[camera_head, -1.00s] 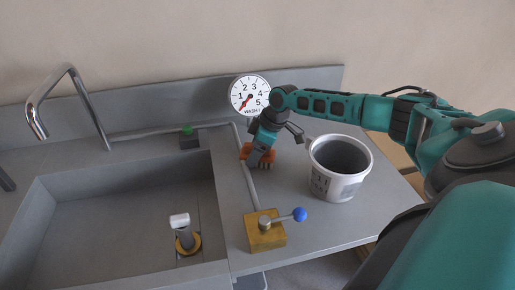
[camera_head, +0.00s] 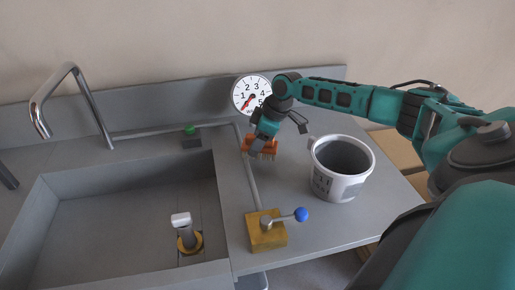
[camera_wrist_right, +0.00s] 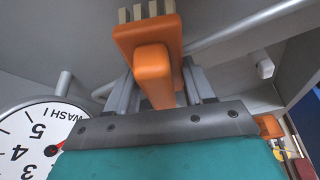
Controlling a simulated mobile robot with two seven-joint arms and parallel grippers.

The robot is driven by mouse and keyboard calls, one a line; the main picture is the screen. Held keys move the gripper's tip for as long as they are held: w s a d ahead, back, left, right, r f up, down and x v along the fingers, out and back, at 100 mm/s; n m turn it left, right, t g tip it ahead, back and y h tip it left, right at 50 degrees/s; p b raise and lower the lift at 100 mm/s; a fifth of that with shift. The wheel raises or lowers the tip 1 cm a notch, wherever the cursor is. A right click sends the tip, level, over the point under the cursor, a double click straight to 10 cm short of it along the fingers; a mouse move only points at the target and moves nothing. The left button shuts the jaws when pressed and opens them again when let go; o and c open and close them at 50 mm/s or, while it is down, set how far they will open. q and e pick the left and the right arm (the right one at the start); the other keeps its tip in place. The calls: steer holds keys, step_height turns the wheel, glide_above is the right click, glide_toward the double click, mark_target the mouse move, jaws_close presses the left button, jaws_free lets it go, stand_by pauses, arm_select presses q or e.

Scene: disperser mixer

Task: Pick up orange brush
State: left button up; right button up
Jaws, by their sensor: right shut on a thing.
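The orange brush (camera_head: 262,146) is held by my right gripper (camera_head: 268,134) in the head view, with its bristles pointing down, a little above the counter. In the right wrist view the orange brush (camera_wrist_right: 150,60) shows its handle between the two grey fingers of my right gripper (camera_wrist_right: 155,85), with pale bristles at the far end. My right gripper is shut on the brush. My left gripper is not in view.
A white bucket (camera_head: 325,185) stands right of the brush. A brass block with a blue-knobbed lever (camera_head: 268,235) sits in front. The sink (camera_head: 120,215) with a tap (camera_head: 75,90) is at left. A dial (camera_head: 245,94) stands behind.

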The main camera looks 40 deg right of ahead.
step_height(320, 180, up, 17)
steer(key=p, duration=0.1)
steer(key=shift+f, duration=0.1)
